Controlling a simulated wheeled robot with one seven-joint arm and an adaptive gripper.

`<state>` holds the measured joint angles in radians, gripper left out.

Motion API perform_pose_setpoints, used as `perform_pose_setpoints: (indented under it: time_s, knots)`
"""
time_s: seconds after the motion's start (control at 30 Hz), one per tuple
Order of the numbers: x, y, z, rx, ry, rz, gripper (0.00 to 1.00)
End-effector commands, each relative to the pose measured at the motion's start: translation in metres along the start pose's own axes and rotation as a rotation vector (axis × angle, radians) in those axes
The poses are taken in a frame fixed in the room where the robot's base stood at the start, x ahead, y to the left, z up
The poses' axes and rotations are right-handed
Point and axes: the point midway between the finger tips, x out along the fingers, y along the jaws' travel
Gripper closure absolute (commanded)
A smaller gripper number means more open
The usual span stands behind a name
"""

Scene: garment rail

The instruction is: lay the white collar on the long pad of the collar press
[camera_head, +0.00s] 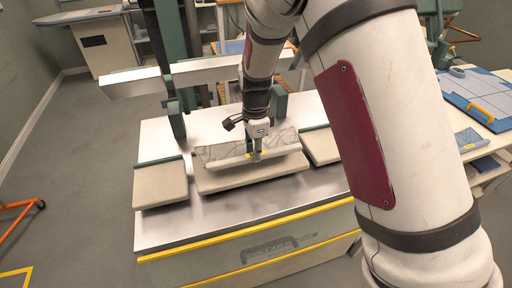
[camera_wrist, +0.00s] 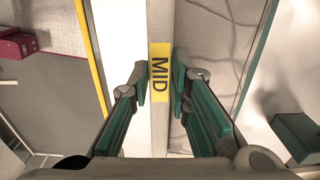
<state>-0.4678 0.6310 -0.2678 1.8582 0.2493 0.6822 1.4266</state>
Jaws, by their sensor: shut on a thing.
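The white collar (camera_head: 282,152) is a long pale strip lying left to right over the long pad (camera_head: 230,182), the middle and widest of the press pads. My gripper (camera_head: 257,156) points down and is shut on the collar near its middle. In the wrist view the collar (camera_wrist: 160,120) runs between the fingers of my gripper (camera_wrist: 160,84), with a yellow MID label facing up. The collar looks roughly parallel to the pad's front edge. Whether its underside touches the pad cannot be told. The wrinkled grey surface (camera_head: 222,150) shows behind the strip.
A smaller pad (camera_head: 160,187) stands to the left and another (camera_head: 322,147) to the right, on the metal press top (camera_head: 205,222). A pale beam (camera_head: 140,84) crosses above and behind the pads. A table with a blue board (camera_head: 478,92) stands at right.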

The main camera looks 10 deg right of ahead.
Motion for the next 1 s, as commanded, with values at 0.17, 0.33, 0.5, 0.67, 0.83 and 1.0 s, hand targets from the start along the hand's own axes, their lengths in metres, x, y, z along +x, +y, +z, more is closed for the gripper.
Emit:
perform_pose_setpoints:
  time_s: [0.17, 0.33, 0.5, 0.67, 0.83, 1.0]
  knots:
    - [0.017, -0.008, 0.000, -0.001, -0.001, 0.002, 1.00]
    - [0.031, -0.015, 0.000, -0.001, -0.001, 0.001, 1.00]
    - [0.044, -0.016, 0.000, 0.000, 0.000, 0.002, 1.00]
    - [0.054, -0.015, 0.000, 0.001, -0.001, 0.002, 1.00]
    - [0.059, -0.015, 0.000, 0.000, 0.000, 0.000, 1.00]
    - [0.061, -0.015, 0.000, 0.000, 0.000, 0.000, 1.00]
